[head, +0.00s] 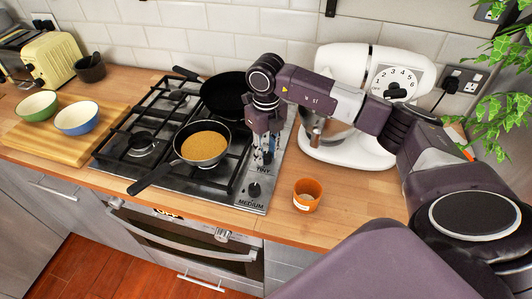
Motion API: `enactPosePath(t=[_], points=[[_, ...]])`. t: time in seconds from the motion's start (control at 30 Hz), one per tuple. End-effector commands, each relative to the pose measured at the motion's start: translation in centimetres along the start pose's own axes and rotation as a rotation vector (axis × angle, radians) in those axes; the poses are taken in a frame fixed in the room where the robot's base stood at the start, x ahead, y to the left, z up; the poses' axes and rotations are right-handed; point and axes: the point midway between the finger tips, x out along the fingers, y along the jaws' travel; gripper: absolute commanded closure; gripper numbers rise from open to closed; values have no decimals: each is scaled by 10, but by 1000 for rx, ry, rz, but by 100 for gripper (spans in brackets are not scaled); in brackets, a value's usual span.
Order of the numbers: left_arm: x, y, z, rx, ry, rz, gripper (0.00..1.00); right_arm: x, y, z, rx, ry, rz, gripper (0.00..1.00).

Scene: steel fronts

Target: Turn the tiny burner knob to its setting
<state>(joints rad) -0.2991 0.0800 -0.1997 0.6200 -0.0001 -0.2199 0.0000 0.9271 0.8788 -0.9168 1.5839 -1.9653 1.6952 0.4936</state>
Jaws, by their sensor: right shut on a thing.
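The gas hob (168,185) has a control strip along its right side. The word TINY (263,170) is printed on that strip, just in front of my right gripper (266,157). My right arm comes in from the right, and its gripper points down at the strip. It is shut on the tiny burner knob, which is mostly hidden by the fingers, so its pointer angle cannot be read. Another black knob (254,190) stands free in front, above the word MEDIUM. My left gripper is not in view.
A small pan (203,137) with brown contents and a black pan (226,92) sit on the hob. A white mixer (345,62) stands behind my right arm. An orange cup (307,193) is right of the strip. Bowls, one blue (77,128), are far left.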

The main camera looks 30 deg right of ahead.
Motion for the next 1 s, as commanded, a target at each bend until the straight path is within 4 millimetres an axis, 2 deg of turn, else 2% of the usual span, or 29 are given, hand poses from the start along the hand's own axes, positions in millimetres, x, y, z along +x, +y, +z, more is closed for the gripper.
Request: enactPosePath(t=[0.57, 0.7, 0.83, 0.87, 1.0], points=[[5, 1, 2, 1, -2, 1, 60, 7, 0, 0, 4, 1, 0, 91], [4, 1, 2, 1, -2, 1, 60, 6, 0, 0, 116, 2, -1, 91], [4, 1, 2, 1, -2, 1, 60, 6, 0, -1, 121, 2, -1, 91], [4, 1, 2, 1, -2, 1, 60, 6, 0, -1, 121, 2, -1, 75], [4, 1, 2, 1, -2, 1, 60, 6, 0, 0, 121, 2, -1, 59]])
